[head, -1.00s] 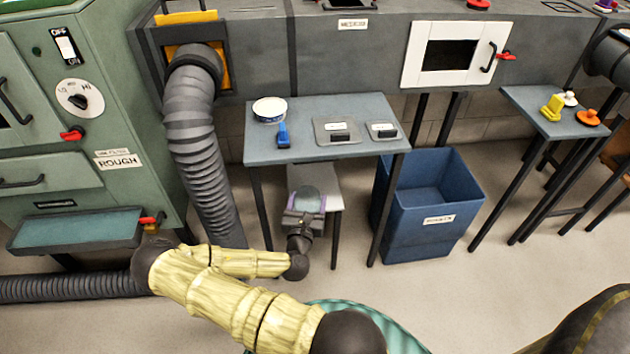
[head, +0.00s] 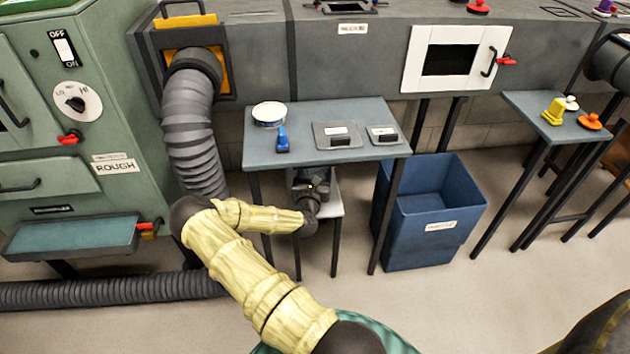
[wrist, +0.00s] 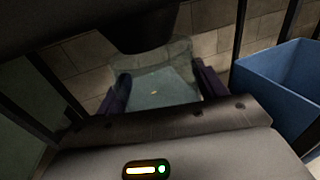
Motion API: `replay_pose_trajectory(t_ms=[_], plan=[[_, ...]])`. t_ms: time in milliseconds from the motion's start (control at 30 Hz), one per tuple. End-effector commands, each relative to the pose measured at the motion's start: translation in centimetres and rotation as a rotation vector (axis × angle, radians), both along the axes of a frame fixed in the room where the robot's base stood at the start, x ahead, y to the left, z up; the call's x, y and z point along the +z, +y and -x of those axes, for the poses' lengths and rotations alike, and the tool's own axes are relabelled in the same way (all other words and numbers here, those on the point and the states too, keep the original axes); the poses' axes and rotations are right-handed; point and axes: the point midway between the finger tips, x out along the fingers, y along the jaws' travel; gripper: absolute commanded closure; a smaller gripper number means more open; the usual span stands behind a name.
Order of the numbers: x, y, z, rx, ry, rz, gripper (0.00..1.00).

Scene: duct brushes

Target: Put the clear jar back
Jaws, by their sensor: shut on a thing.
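The clear jar (wrist: 165,62) shows in the wrist view as a see-through shape between the two dark purple-edged fingers of my gripper (wrist: 163,88). My gripper is shut on it. In the head view my gripper (head: 312,180) reaches under the front edge of the grey-blue table (head: 355,115), above a low pale shelf (head: 330,207). The tabletop hides the fingertips and the jar in that view. I cannot tell whether the jar touches the shelf.
A white round tub (head: 269,113), a blue brush (head: 282,140) and two flat plates with dark handles (head: 337,135) lie on the tabletop. A blue bin (head: 430,232) stands right of the table. A ribbed duct (head: 190,125) hangs left. Table legs (head: 390,215) flank my arm.

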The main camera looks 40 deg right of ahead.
Motion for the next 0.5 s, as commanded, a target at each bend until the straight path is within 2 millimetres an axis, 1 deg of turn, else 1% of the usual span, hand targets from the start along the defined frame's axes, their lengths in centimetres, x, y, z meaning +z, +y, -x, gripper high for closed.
replay_pose_trajectory(t_ms=[67, 300, 500], plan=[[-0.3, 0.0, 0.0, 0.000, 0.000, 0.000, 0.55], [-3.4, 0.0, 0.1, -0.001, -0.001, -0.001, 0.55], [-3.5, 0.0, 0.0, 0.000, -0.001, 0.000, 0.55]])
